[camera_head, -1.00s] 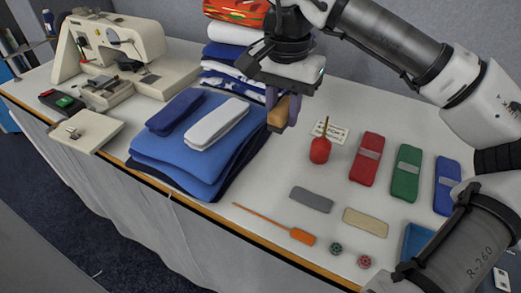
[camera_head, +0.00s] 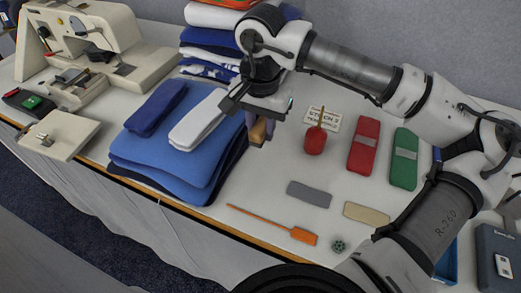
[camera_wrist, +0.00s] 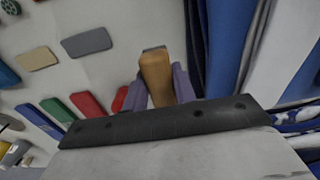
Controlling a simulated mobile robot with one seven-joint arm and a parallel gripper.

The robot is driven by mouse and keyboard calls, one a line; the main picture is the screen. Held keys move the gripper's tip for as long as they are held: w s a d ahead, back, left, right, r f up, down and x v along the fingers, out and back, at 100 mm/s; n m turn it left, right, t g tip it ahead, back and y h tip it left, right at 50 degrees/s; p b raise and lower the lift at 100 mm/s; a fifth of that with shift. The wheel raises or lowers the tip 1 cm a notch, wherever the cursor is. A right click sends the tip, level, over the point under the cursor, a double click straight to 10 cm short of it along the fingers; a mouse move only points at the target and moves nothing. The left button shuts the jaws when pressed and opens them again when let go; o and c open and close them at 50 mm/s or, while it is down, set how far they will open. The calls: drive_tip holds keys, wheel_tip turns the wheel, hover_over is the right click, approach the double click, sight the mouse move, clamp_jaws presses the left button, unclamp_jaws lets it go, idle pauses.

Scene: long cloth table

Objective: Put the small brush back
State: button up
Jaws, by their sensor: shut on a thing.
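My gripper (camera_head: 257,136) is shut on a small tan wooden block-shaped thing (camera_head: 259,128), which looks like the small brush. In the wrist view the brush (camera_wrist: 156,76) sits between the two purple fingers, with a dark strip at its far end. Any bristles are hidden or too small to tell. In the head view my gripper is at the right edge of the folded blue cloth stack, left of the red bulb-shaped container. I cannot tell how high it is above the table.
The folded blue cloths (camera_head: 185,165) lie to the left. A red container (camera_head: 315,141), a white card (camera_head: 330,118), red (camera_head: 363,146) and green (camera_head: 404,158) bundles, a grey pad (camera_head: 309,194), a beige pad (camera_head: 366,214) and an orange swatter-like tool (camera_head: 301,236) lie to the right, with bare table between.

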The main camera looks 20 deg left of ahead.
sight(261, 125)
wheel_tip(261, 125, down, 9)
drive_tip(key=shift+r+p, duration=0.15)
drive_tip(key=shift+p, duration=0.15)
drive_tip(key=o, duration=0.9)
wheel_tip(261, 125, up, 12)
drive_tip(key=shift+r+b, duration=0.1)
drive_tip(key=shift+b, duration=0.35)
